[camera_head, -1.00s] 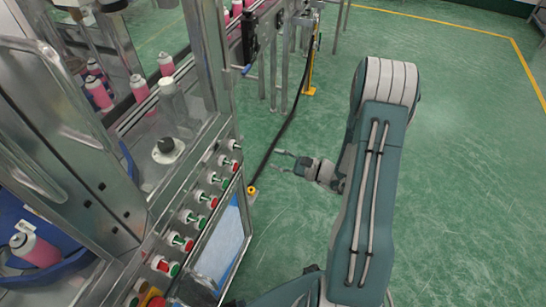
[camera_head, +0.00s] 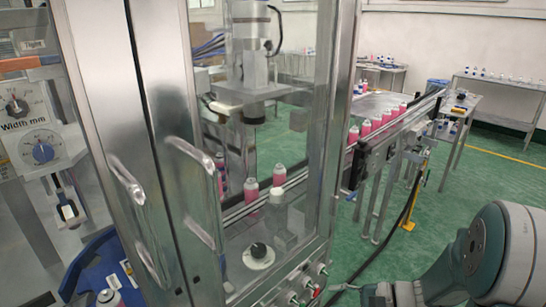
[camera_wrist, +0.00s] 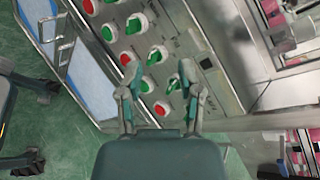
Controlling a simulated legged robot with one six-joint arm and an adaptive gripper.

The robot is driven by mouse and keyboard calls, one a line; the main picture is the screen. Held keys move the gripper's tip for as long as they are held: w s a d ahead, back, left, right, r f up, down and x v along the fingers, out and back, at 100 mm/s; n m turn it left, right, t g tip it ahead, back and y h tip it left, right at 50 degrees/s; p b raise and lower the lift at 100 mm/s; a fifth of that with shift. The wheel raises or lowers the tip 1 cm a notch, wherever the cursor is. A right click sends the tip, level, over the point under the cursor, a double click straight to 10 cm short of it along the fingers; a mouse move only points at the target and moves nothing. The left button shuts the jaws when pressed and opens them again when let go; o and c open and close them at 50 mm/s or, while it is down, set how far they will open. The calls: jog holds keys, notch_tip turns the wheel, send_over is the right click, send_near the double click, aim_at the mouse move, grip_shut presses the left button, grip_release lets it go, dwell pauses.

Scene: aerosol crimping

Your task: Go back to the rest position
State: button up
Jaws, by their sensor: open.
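My gripper (camera_wrist: 164,72) shows in the wrist view with its two fingers apart and nothing between them. Behind the fingertips is a control panel (camera_wrist: 218,82) with red and green buttons and switches. I cannot tell exactly how far the fingertips are from it. The same panel's buttons show at the bottom of the head view, partly cut off by the frame.
A glass-sided metal machine (camera_head: 330,110) with door handles (camera_head: 195,190) fills the left and middle. A conveyor with pink cans (camera_head: 365,129) runs back to the right. A yellow-footed post (camera_head: 412,205) stands beside it. Green floor (camera_head: 475,180) is open at the right.

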jog(key=s+a+r+n+g+h, duration=0.35)
jog(key=s+r+n+h, duration=0.35)
jog(key=s, duration=0.3)
jog(key=s+d+r+n+t+h, duration=0.4)
jog(key=s+r+n+t+h, duration=0.1)
jog(key=r+h, duration=0.2)
jog(key=shift+r, duration=0.2)
jog(key=shift+d, duration=0.1)
dwell(0.5)
